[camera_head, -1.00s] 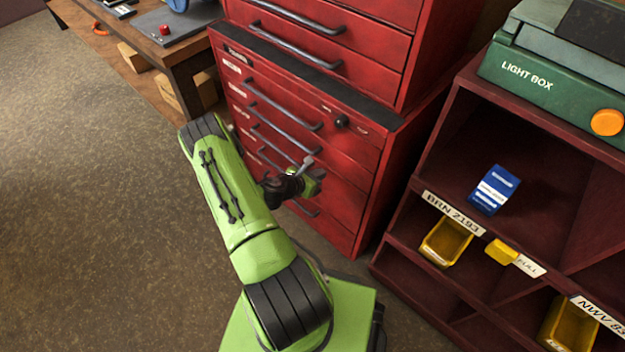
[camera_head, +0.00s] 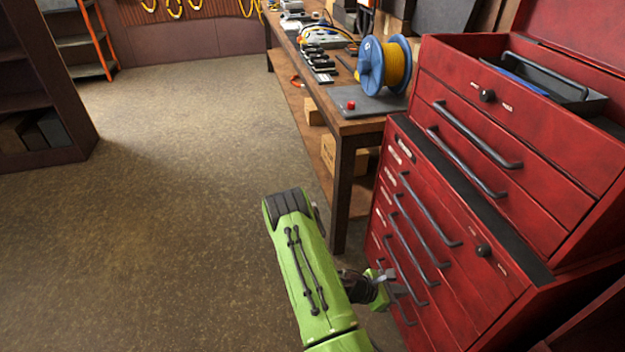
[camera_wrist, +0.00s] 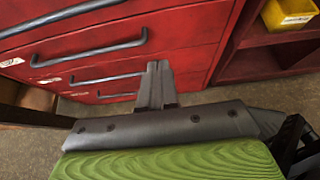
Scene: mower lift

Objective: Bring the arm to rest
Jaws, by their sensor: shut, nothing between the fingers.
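My green arm (camera_head: 303,270) is folded low at the bottom centre of the head view, its elbow over open floor. My gripper (camera_head: 388,278) is small there, in front of the red tool chest's lower drawers. In the wrist view my gripper (camera_wrist: 156,70) is shut and empty, its two fingers together. The fingers point towards the drawer fronts of the red tool chest (camera_wrist: 190,40). I cannot tell the exact gap between the fingertips and the drawers.
The red tool chest (camera_head: 470,225) stands close on the right. A workbench (camera_head: 345,128) with a blue cable reel (camera_head: 371,68) stands behind it. A dark shelf (camera_head: 40,90) stands at the far left. The floor (camera_head: 170,200) on the left is clear. A yellow bin (camera_wrist: 288,14) shows in the wrist view.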

